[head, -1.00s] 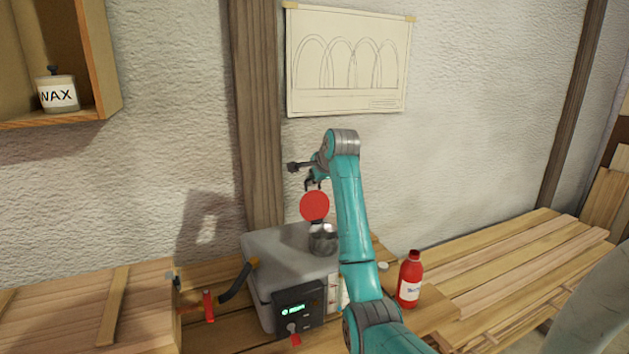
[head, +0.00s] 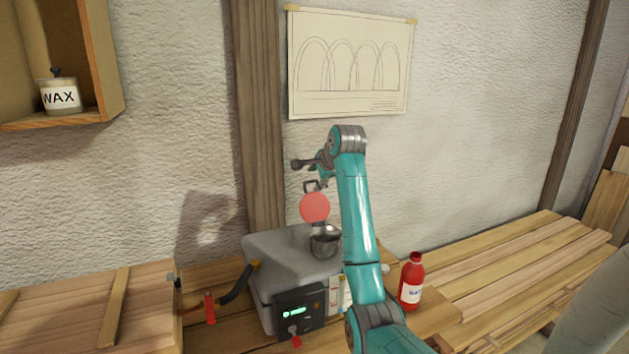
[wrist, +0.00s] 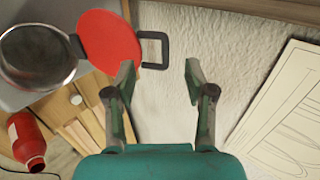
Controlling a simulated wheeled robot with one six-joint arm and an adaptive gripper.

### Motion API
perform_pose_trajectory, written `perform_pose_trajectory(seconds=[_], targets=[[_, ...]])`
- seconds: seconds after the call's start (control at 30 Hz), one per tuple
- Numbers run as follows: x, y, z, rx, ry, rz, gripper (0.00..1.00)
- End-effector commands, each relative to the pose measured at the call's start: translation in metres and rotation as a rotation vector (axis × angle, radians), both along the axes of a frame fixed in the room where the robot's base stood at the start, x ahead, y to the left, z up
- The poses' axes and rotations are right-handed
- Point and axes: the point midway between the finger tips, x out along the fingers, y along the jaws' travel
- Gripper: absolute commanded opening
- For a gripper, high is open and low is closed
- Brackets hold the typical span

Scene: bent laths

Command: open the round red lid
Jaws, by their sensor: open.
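The round red lid (head: 315,207) stands raised, swung up from the metal filler neck (head: 325,240) on top of the grey steam box unit. In the wrist view the red lid (wrist: 108,40) sits beside the open round neck (wrist: 38,55), joined to it at a hinge. A dark square handle (wrist: 154,50) sticks out from the lid's edge. My gripper (wrist: 160,72) is open and empty, its two fingers apart, with the left finger close to the handle. In the head view my gripper (head: 318,178) is near the lid's top, partly hidden by my arm.
The grey unit has a control panel (head: 299,310) with a green display. A red bottle (head: 411,283) stands right of my arm. A black hose (head: 238,286) and a wooden box (head: 95,308) lie left. A drawing (head: 350,62) hangs behind on the wall.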

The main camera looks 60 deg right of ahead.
Motion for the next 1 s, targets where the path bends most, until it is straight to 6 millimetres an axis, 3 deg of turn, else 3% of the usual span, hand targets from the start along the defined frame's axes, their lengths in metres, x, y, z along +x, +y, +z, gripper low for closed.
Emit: perform_pose_trajectory(seconds=[0.6, 1.0], targets=[[-0.039, 0.024, 0.04, 0.0, -0.001, -0.001, 0.54], [-0.042, 0.025, 0.043, 0.001, 0.0, -0.001, 0.54]])
